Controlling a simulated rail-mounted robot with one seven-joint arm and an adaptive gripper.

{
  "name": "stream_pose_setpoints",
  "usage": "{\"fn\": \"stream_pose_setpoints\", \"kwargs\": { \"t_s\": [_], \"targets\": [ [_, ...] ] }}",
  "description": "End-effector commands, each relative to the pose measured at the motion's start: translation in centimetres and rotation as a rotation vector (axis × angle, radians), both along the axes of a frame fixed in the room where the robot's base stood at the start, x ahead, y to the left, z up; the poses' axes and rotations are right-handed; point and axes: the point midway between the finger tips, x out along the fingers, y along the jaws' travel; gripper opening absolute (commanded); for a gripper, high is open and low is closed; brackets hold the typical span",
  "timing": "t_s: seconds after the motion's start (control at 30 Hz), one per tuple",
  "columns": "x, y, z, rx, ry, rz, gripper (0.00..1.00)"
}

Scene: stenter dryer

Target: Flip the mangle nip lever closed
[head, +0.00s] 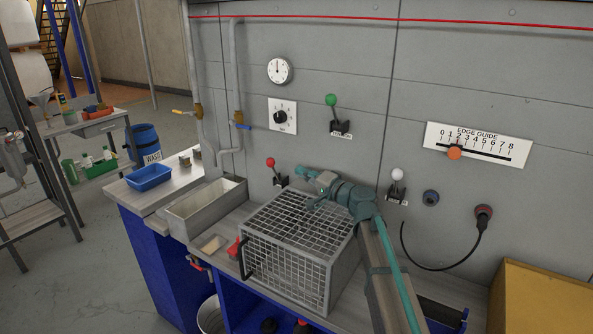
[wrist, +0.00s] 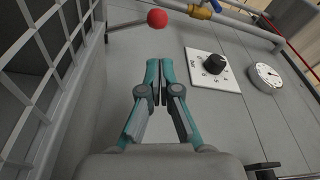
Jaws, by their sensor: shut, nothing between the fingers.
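Three ball-topped levers stand on the grey wall panel, and I cannot read their labels to tell which is the mangle nip lever. The red-knobbed lever (head: 271,163) is low on the left, the green-knobbed lever (head: 332,102) is higher in the middle, and the white-knobbed lever (head: 397,175) is to the right. My gripper (head: 301,171) is shut and empty, above the wire cage and pointing left, a little right of the red knob. In the wrist view, the red knob (wrist: 157,18) is ahead of the shut fingertips (wrist: 160,65), apart from them.
The wire cage (head: 285,263) stands on the bench below my gripper. A metal trough (head: 185,223) is left of it. A dial knob (head: 281,117), a gauge (head: 279,69) and the edge guide scale (head: 500,151) are on the wall. A cardboard box (head: 540,300) is at lower right.

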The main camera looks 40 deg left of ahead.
Motion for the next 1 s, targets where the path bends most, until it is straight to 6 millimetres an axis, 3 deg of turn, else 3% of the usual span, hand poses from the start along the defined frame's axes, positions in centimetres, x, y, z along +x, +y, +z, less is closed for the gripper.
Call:
{"fn": "stream_pose_setpoints", "kwargs": {
  "t_s": [0.2, 0.33, 0.7, 1.0],
  "targets": [
    [-4.5, 2.0, 0.9, -0.05, 0.0, 0.001, 0.0],
    [-5.2, 2.5, 0.6, -0.089, 0.096, -0.075, 0.0],
    [-2.6, 1.5, 0.2, -0.051, 0.379, -0.272, 0.0],
    [-2.3, 1.4, 0.3, -0.026, 0.447, -0.286, 0.0]
  ]
}}
